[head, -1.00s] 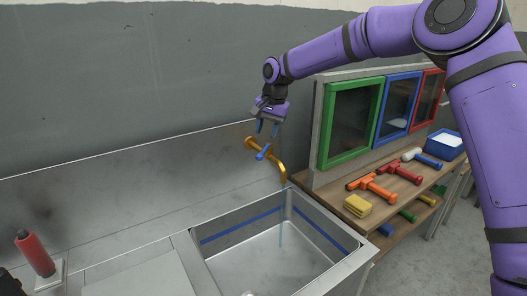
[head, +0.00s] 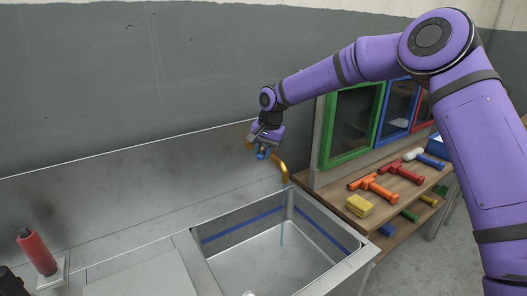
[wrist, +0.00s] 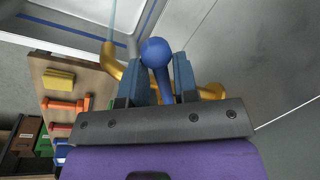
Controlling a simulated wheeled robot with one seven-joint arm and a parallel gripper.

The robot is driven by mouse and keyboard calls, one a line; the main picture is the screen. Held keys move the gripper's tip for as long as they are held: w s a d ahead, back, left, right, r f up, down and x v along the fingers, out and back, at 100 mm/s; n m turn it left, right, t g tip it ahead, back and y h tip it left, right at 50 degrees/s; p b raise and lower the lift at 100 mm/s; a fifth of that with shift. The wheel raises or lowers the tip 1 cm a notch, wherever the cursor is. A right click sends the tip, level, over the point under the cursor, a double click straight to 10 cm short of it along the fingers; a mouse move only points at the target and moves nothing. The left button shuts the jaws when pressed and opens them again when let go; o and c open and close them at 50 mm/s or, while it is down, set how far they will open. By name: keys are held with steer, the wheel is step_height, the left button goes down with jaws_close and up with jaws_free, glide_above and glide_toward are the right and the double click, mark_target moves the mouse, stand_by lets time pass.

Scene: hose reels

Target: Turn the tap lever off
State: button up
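The brass tap (head: 281,171) sticks out from the steel back wall over the sink, and a thin blue stream of water (head: 281,234) falls from its spout. It also shows in the wrist view (wrist: 112,62). Its blue lever (wrist: 157,54) has a round knob. My gripper (head: 263,154) is at the tap and hides most of the lever in the head view. In the wrist view my gripper (wrist: 160,75) is open, with its two blue-grey fingers on either side of the lever. Narrow gaps seem to show between the fingers and the lever.
The steel sink basin (head: 317,269) lies below the tap. To the right, a wooden shelf (head: 329,186) holds a yellow sponge (head: 359,205) and several coloured tools, with green, blue and red framed panels behind. A red bottle (head: 38,252) stands at left. The counter between is clear.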

jaws_close()
steer(key=shift+a, duration=0.1)
steer(key=shift+w+a+m+t+h, duration=0.2)
steer(key=shift+w+a+m, duration=0.5)
steer(key=shift+m, duration=0.65)
steer(key=shift+w+a+m+t+h, duration=0.2)
steer(key=shift+w+a+m, duration=0.2)
steer(key=shift+a+m, duration=0.7)
steer(key=shift+w+a+m+t+h, duration=0.15)
steer(key=shift+w+a+m, duration=0.4)
steer(key=shift+m, duration=1)
steer(key=shift+r, duration=0.1)
steer(key=o, duration=0.5)
jaws_free()
steer(key=shift+a, duration=0.1)
